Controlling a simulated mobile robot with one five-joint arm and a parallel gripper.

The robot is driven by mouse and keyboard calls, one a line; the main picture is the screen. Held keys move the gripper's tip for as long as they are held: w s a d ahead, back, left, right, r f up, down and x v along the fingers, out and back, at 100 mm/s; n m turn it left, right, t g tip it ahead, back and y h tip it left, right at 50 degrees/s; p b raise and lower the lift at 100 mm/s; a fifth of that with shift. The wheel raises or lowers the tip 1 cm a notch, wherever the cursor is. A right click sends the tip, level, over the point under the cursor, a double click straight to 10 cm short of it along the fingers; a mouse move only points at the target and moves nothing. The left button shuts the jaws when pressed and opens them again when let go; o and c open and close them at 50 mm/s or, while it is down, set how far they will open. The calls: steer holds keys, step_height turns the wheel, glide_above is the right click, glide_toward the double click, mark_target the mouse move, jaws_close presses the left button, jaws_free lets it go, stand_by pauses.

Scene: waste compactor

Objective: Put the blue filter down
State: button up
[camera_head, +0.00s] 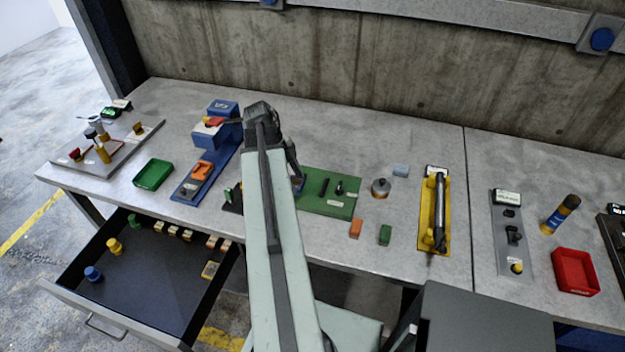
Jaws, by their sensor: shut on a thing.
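My arm rises through the middle of the view and bends down behind its own link toward the workbench. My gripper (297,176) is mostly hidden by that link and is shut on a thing. A small blue part, which looks like the blue filter (298,185), shows at its tip, beside the left end of the green board (327,205). Most of it is hidden, and I cannot tell whether it touches the board. Another small blue piece (93,274) stands in the open drawer at lower left.
The open drawer (150,265) holds several small coloured pieces. A blue station (215,150) stands left of my arm, near a green tray (153,174). A grey round weight (381,187), a yellow board (433,225) and a red tray (575,272) are to the right. Bare bench (350,135) lies behind.

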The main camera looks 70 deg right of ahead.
glide_above(316, 187)
steer(key=w, duration=0.2)
steer(key=shift+s+a+f, duration=0.1)
steer(key=shift+a+f, duration=0.05)
steer(key=shift+f, duration=0.15)
step_height(316, 187, down, 4)
steer(key=b, duration=0.4)
steer(key=shift+s, duration=0.15)
steer(key=shift+r, duration=0.25)
steer(key=shift+f, duration=0.2)
steer(key=o, duration=1.6)
steer(key=shift+c, duration=0.2)
